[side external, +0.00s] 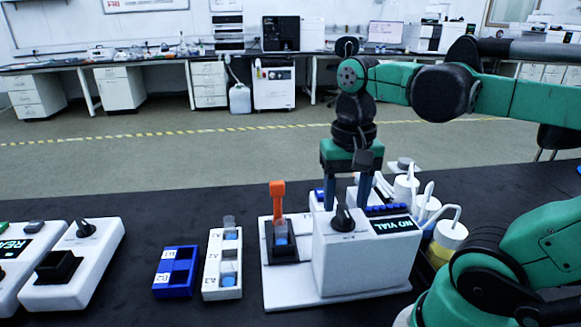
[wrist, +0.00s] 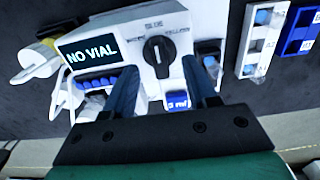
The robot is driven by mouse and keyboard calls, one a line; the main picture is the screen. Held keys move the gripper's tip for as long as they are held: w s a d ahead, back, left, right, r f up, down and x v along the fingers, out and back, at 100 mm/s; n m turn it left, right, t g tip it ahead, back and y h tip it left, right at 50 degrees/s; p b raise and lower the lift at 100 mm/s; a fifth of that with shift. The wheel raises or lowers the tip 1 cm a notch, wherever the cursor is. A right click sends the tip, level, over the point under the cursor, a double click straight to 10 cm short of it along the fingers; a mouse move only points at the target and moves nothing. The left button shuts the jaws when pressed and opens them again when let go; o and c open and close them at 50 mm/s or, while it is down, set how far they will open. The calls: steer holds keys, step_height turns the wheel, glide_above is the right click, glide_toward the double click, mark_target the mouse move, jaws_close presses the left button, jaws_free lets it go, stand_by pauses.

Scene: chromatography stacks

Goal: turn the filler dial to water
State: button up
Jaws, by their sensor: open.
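The filler (side external: 345,262) is a white box on a white base, with a display reading NO VIAL (side external: 394,224). Its black dial (side external: 343,218) is on top; in the wrist view the dial (wrist: 158,57) is a round knob with a raised grip and a white mark. Small labels surround it, too blurred to read surely, so I cannot tell its setting. My gripper (side external: 346,204) points down over the filler's top, open and empty. In the wrist view its two blue fingers (wrist: 160,80) show below and to either side of the dial, apart from it.
A black vial holder with an orange lever (side external: 278,190) stands left of the filler. A white rack (side external: 223,264) with vials and a blue rack (side external: 175,270) stand further left. White wash bottles (side external: 450,235) stand close on the right.

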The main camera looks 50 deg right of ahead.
steer(key=shift+f, duration=1.05)
jaws_close()
steer(key=shift+n, duration=0.3)
steer(key=n, duration=0.4)
steer(key=shift+n, duration=0.3)
steer(key=n, duration=0.4)
steer(key=shift+n, duration=0.3)
